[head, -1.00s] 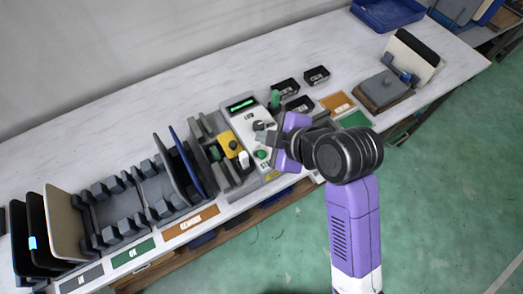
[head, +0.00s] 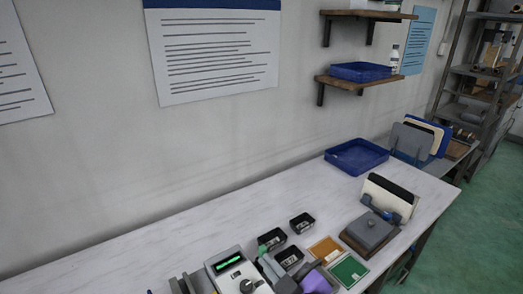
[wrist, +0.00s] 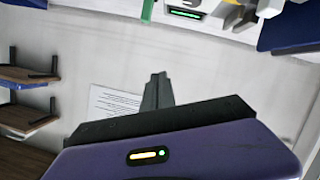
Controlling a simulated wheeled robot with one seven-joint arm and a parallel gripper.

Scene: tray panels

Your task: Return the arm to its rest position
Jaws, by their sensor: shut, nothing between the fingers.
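The purple housing with a lit yellow bar fills the bottom of that view. The wrist view looks across to the wall, upside down. Most of my arm is out of the head view.
Small black bins (head: 302,223) stand beside an orange card (head: 325,250) and a green card (head: 348,270). A grey device (head: 370,232) and a rack with panels (head: 388,200) are at the right. A blue tray (head: 357,157) sits behind.

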